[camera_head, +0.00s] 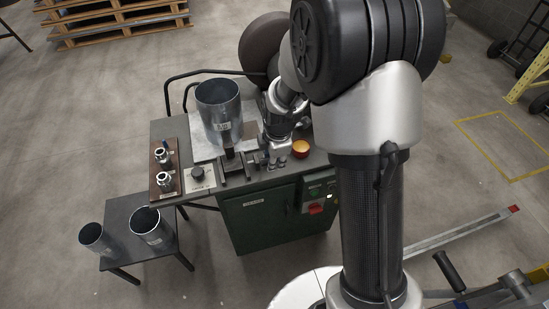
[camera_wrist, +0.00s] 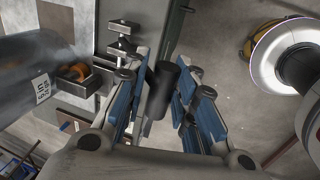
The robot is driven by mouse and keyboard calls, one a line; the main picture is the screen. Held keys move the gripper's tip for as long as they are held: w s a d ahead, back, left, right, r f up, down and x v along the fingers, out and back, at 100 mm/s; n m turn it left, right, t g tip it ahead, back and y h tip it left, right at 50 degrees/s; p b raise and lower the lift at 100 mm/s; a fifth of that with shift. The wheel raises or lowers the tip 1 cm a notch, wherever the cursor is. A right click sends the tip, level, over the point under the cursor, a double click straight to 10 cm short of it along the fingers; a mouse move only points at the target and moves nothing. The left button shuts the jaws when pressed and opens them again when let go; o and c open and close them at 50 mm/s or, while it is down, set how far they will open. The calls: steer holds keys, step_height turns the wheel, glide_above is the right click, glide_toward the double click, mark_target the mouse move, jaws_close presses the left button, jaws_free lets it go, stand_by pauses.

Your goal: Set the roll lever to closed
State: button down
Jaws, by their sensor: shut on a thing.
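The roll lever shows in the wrist view as a dark cylindrical handle (camera_wrist: 162,88) between my blue-padded fingers. My gripper (camera_wrist: 160,80) is shut on it. In the head view my gripper (camera_head: 276,153) is at the bench top, right of the large metal duct cylinder (camera_head: 219,108), and hides the lever there. The duct cylinder stands upright with a label, and also shows at the left of the wrist view (camera_wrist: 30,85). The lever's lower end is hidden by my gripper.
An orange round object (camera_head: 300,149) sits right of my gripper. A wooden board (camera_head: 166,184) with metal fittings is at the bench's left. Two smaller ducts (camera_head: 150,226) (camera_head: 95,238) stand on a low table. The green cabinet (camera_head: 262,222) carries a red switch (camera_head: 316,208).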

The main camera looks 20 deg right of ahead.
steer(key=shift+s+f+g, duration=0.3)
steer(key=shift+s+f, duration=0.25)
steer(key=shift+f, duration=0.05)
steer(key=c, duration=1.5)
jaws_free()
steer(key=shift+w+f, duration=0.1)
steer(key=shift+w, duration=0.05)
steer(key=shift+o, duration=0.2)
steer(key=shift+w+r, duration=0.1)
steer(key=shift+r, duration=0.25)
step_height(320, 180, up, 11)
steer(key=s, duration=0.2)
steer(key=shift+s+r, duration=0.15)
steer(key=shift+r, duration=0.05)
